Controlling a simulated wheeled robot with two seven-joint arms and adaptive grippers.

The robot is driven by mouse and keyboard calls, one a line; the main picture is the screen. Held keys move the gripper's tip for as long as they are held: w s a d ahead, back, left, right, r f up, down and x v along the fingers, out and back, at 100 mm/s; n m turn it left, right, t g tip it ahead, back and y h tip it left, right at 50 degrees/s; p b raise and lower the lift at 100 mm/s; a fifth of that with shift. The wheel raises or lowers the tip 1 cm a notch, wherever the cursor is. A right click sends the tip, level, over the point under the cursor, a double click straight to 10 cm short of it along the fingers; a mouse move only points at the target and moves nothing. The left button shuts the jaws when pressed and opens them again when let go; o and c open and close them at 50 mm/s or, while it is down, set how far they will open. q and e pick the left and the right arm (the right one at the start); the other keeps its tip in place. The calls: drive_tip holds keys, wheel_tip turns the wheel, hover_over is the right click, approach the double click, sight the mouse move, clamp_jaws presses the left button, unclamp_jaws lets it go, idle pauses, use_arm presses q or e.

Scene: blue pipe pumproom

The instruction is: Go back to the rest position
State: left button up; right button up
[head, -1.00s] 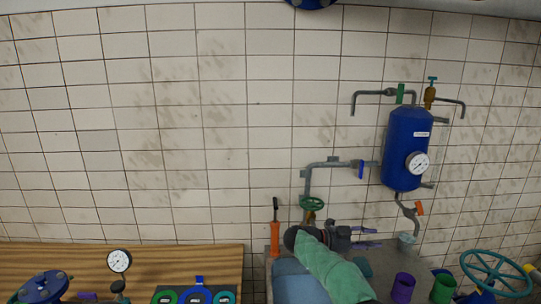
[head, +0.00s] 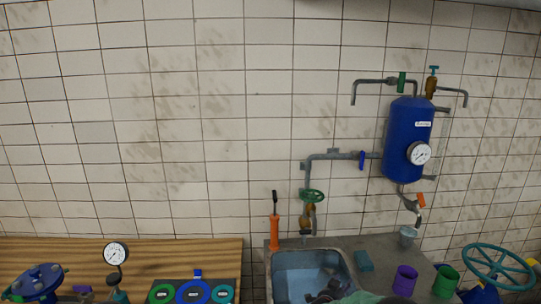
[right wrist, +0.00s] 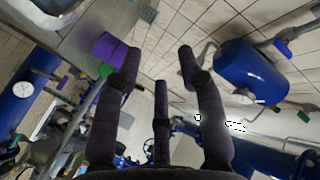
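My right gripper (head: 326,292) shows low in the head view, over the front of the sink (head: 305,262), with my green-sleeved arm at the bottom edge. In the right wrist view my right gripper (right wrist: 158,68) has its dark fingers spread apart with nothing between them. A purple cup (right wrist: 110,47) and a green cup (right wrist: 105,70) show beyond the left finger there. My left gripper is in neither current view.
A blue tank (head: 407,140) with a gauge hangs on the tiled wall. A wooden board (head: 190,250) is left.

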drive_tip(key=s+a+f+n+g+y+b, duration=0.1)
drive_tip(key=s+a+f+n+g+y, duration=0.2)
drive_tip(key=s+f, duration=0.65)
drive_tip(key=s+a+f+n+g+y+b, duration=0.1)
drive_tip(key=s+a+f+n+y, duration=0.35)
drive_tip(key=f, duration=0.75)
drive_tip(key=s+a+f+n+g+y+b, duration=0.1)
drive_tip(key=s+a+f+g, duration=0.1)
drive_tip(key=s, duration=0.8)
drive_tip(key=s+a+f+g+y, duration=0.2)
drive_tip(key=s+a+g, duration=0.1)
drive_tip(key=s, duration=0.8)
drive_tip(key=s+a+f+n+g+y+b, duration=0.1)
drive_tip(key=s+a+f+g+y, duration=0.1)
drive_tip(key=s, duration=0.8)
drive_tip(key=shift+s+a+f+n+g+b, duration=0.15)
drive_tip(key=shift+a+n+g+b, duration=0.3)
drive_tip(key=shift+a, duration=0.3)
drive_tip(key=shift+c, duration=0.2)
